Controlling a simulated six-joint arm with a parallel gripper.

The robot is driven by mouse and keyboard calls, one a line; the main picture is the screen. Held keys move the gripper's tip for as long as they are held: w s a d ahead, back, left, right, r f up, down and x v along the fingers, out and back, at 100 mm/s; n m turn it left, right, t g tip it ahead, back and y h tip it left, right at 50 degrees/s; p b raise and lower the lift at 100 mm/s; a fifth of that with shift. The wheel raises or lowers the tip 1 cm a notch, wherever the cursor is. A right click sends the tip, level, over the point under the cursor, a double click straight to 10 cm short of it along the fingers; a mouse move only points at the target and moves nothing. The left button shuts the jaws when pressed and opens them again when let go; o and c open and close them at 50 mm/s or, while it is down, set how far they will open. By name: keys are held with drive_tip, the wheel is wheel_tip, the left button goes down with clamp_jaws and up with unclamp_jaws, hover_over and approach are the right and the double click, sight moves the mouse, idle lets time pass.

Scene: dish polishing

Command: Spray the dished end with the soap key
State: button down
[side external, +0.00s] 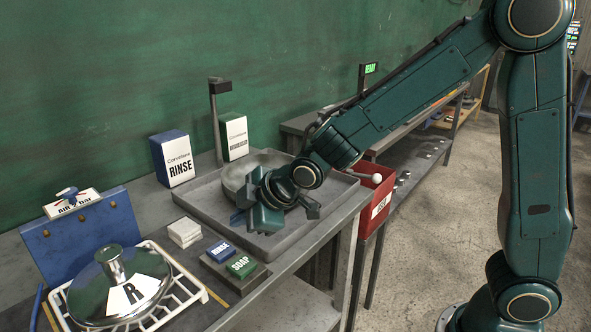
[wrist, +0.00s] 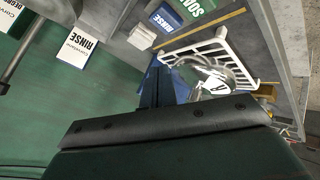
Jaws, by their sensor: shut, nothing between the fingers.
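The soap key (side external: 242,266) is a green block marked SOAP on a small grey base near the bench's front edge. It also shows at the top of the wrist view (wrist: 196,9). A shiny domed dish with a knob and a white R patch (side external: 117,287) sits on a white rack at the lower left; it is partly hidden in the wrist view (wrist: 226,72). A round grey bowl-like dish (side external: 238,172) stands in the grey tray, partly hidden by my arm. My gripper (side external: 240,220) is shut and empty over the tray, right of and behind the soap key.
A RINSE box (side external: 173,158) and another box (side external: 234,137) stand by a post (side external: 214,120) at the back. A red bin (side external: 374,195) is at the right.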

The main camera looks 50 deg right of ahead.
sight(246, 265)
drive_tip(key=shift+f, duration=4.2)
drive_tip(key=shift+f, duration=0.95)
drive_tip(key=shift+r, duration=0.15)
idle(0.4)
drive_tip(key=shift+r, duration=0.85)
drive_tip(key=shift+r, duration=0.1)
drive_tip(key=shift+r, duration=2.4)
